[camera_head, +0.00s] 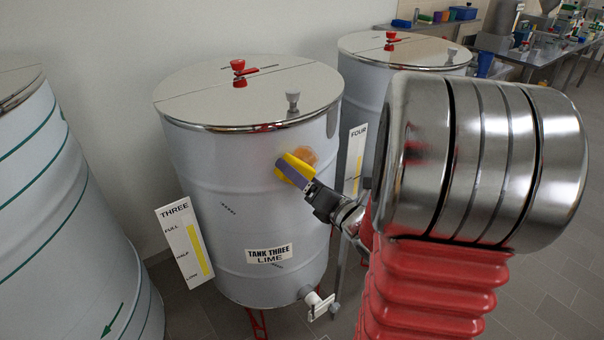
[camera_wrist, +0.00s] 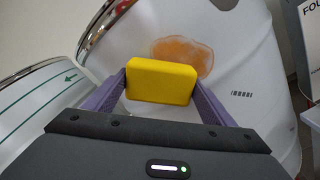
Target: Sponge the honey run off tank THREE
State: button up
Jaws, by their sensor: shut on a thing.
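Tank THREE (camera_head: 235,220) is a white drum with a shiny lid, labelled TANK THREE LIME, in the middle of the head view. An amber honey patch (camera_head: 304,156) is on its upper wall, partly hidden by the sponge; in the wrist view the honey (camera_wrist: 190,54) shows beyond the sponge's top edge. My gripper (camera_head: 304,178) is shut on a yellow sponge (camera_wrist: 162,82), held between its purple fingers. The sponge also shows in the head view (camera_head: 291,168), right at the patch's left edge. I cannot tell whether it touches the wall.
Tank FOUR (camera_head: 362,70) stands behind at right, with its level gauge (camera_head: 355,155). A white tank with green lines (camera_head: 60,200) stands at left. Tank THREE's level gauge (camera_head: 185,243) and bottom tap (camera_head: 318,304) stick out. Open floor lies at lower right.

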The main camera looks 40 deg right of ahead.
aim_at(312, 172)
jog(key=shift+f, duration=0.25)
jog(key=shift+d, duration=1.6)
jog(key=shift+d+r, duration=0.1)
jog(key=shift+d, duration=0.05)
jog(key=shift+w+d, duration=0.15)
jog(key=shift+d, duration=1.45)
